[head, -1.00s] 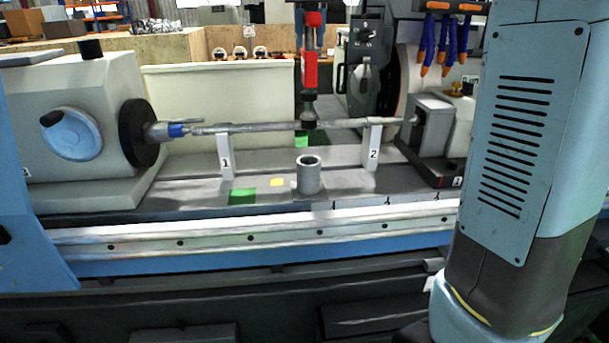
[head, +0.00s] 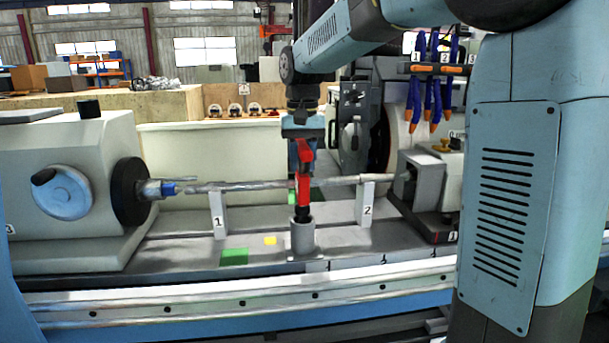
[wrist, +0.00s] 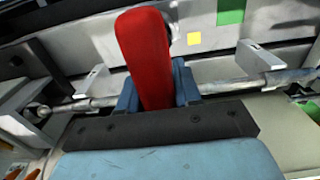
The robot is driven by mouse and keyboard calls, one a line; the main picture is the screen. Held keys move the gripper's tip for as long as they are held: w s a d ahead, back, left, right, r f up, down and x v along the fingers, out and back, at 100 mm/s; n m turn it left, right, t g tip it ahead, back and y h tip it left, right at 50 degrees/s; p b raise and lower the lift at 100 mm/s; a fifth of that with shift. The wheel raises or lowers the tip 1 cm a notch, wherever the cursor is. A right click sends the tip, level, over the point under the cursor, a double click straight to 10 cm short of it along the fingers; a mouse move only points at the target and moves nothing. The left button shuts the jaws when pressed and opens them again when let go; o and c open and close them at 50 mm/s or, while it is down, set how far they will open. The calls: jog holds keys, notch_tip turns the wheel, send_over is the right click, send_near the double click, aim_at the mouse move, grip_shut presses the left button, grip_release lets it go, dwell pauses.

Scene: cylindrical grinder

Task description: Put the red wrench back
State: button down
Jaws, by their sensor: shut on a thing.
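The red wrench (head: 304,172) hangs upright in my gripper (head: 302,150), with its dark end pointing down. In the wrist view its red handle (wrist: 147,50) sits between the two blue fingers of my gripper (wrist: 157,90), which are shut on it. The grey cup-like holder (head: 303,241) stands on the machine bed directly below the wrench. The wrench's dark lower end meets the holder's mouth in the head view. I cannot tell how far inside it is. The holder is hidden in the wrist view.
A long shaft (head: 255,186) runs across behind the wrench, over support 1 (head: 218,215) and support 2 (head: 366,204). A green patch (head: 234,257) and a yellow patch (head: 270,240) lie left of the holder. Blue hoses (head: 414,98) hang at upper right.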

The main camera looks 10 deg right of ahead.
aim_at(303, 173)
jog(key=shift+f, duration=1.85)
jog(key=c, duration=0.8)
grip_release()
jog(key=shift+f, duration=0.1)
